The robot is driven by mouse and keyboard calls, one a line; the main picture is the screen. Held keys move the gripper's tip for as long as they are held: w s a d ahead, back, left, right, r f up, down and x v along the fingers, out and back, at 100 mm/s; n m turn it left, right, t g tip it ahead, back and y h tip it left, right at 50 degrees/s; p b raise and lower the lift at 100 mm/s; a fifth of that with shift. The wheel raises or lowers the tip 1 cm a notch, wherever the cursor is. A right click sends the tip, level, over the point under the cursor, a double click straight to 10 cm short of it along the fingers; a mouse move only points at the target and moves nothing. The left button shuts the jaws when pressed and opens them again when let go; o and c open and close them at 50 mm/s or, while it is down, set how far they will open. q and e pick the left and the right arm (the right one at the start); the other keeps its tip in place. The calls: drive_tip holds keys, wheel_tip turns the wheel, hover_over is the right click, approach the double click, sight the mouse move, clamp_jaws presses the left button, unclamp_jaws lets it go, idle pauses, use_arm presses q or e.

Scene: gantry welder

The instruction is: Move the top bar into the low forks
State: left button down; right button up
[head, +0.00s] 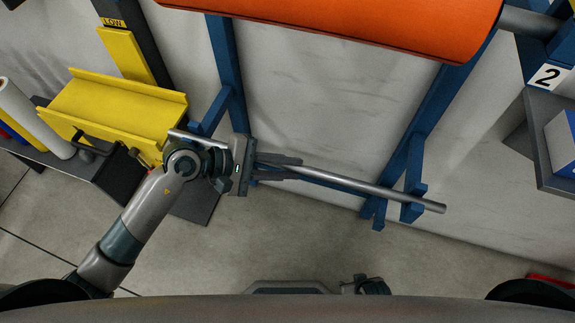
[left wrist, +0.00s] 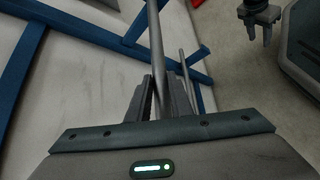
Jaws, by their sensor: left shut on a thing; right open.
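The long grey metal bar (head: 350,184) runs from beside the left blue post to past the right blue post. My left gripper (head: 285,166) is shut around it, nearer its left end. The held bar also shows in the left wrist view (left wrist: 157,60). The right blue fork (head: 414,205) is beside the bar near its right end. A left blue fork (head: 206,127) shows near its other end. I cannot tell whether the bar rests in them. My right gripper (left wrist: 258,28) is open and empty, apart from the bar in the left wrist view.
A large orange cylinder (head: 340,20) spans the top. A yellow trough (head: 120,105) and dark shelf stand at the left. A second thin grey rod (left wrist: 185,75) shows beside the held bar. The floor in front is clear.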

idle(0.3)
idle(0.4)
use_arm(q)
drive_tip(key=c, duration=1.5)
unclamp_jaws()
drive_tip(key=shift+f, duration=0.15)
